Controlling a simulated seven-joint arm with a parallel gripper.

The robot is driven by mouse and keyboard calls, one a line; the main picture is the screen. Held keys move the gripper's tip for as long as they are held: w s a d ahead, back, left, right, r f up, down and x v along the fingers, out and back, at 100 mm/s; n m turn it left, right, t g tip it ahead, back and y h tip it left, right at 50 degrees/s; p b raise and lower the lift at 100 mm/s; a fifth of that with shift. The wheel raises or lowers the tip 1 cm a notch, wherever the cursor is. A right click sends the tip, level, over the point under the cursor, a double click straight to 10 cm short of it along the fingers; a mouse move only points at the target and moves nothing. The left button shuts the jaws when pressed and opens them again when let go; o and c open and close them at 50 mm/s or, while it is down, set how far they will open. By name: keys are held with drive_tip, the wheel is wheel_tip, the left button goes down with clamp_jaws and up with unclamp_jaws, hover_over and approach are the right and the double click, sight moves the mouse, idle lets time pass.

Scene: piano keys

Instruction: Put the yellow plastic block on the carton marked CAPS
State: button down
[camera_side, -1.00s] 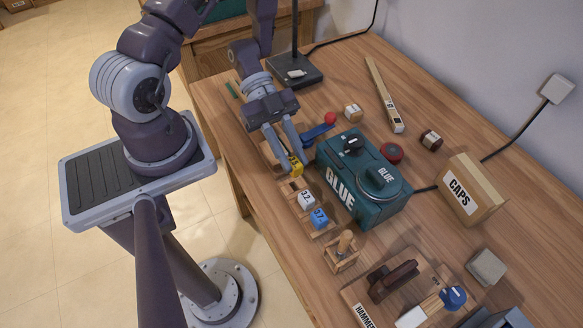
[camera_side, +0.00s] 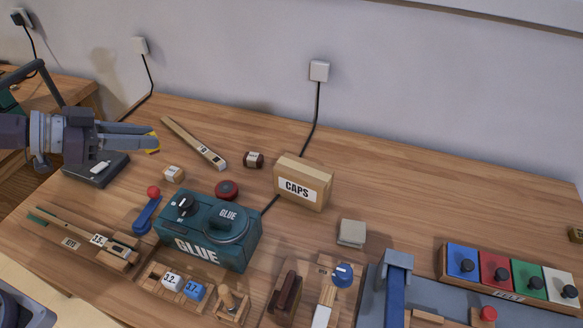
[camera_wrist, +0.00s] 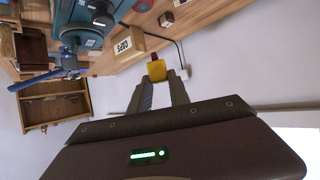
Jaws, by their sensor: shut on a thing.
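The yellow block (camera_side: 152,142) is small and held at the fingertips of my gripper (camera_side: 148,136) at the left of the side view. My gripper is shut on it, and the fingers hide part of it. The block also shows between the fingertips in the wrist view (camera_wrist: 157,70). The CAPS carton (camera_side: 304,183) is a tan box with a white label, standing on the desk to the right of my gripper. Its top looks bare. The carton also shows in the wrist view (camera_wrist: 128,43), to the left of the block.
The teal GLUE machine (camera_side: 208,229) stands in front and left of the carton. A grey-green block (camera_side: 351,233) sits right of the carton.

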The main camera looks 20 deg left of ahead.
drive_tip(key=w+r+n+t+y, duration=0.1)
drive_tip(key=w+r+n+y, duration=0.1)
drive_tip(key=w+r, duration=0.2)
drive_tip(key=m+g+h, duration=0.2)
drive_tip(key=m+h, duration=0.1)
hover_over(298, 171)
wheel_tip(298, 171, down, 14)
drive_tip(key=shift+r, duration=0.2)
drive_tip(key=c, duration=1.2)
unclamp_jaws()
drive_tip(key=shift+c, duration=0.2)
